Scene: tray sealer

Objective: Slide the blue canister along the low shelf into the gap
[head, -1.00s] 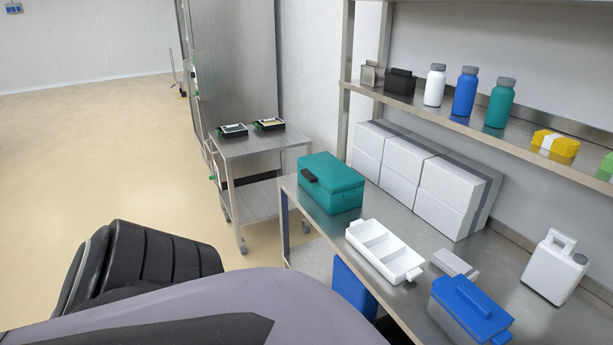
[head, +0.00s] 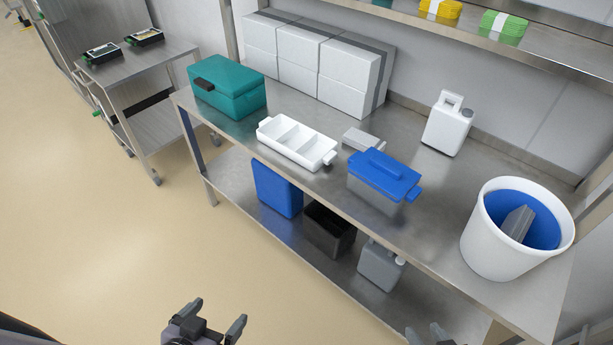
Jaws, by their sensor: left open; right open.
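The blue canister (head: 277,190) stands upright on the low shelf (head: 232,180), under the table's front edge, which hides its top. A black open box (head: 329,230) is close to its right, and a grey canister (head: 380,268) stands further right. Bare shelf shows left of the blue canister and right of the grey one; a small space lies between box and grey canister. My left gripper (head: 217,318) is open and empty at the bottom, in front of the shelf and apart from it. My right gripper (head: 424,334) is open at the bottom edge, mostly cut off.
On the steel table (head: 420,215) are a teal case (head: 235,90), a white divided tray (head: 297,141), a blue-lidded box (head: 383,175), a white jug (head: 447,125) and a white bucket (head: 490,245). A cart (head: 140,65) stands left. The floor before the table is clear.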

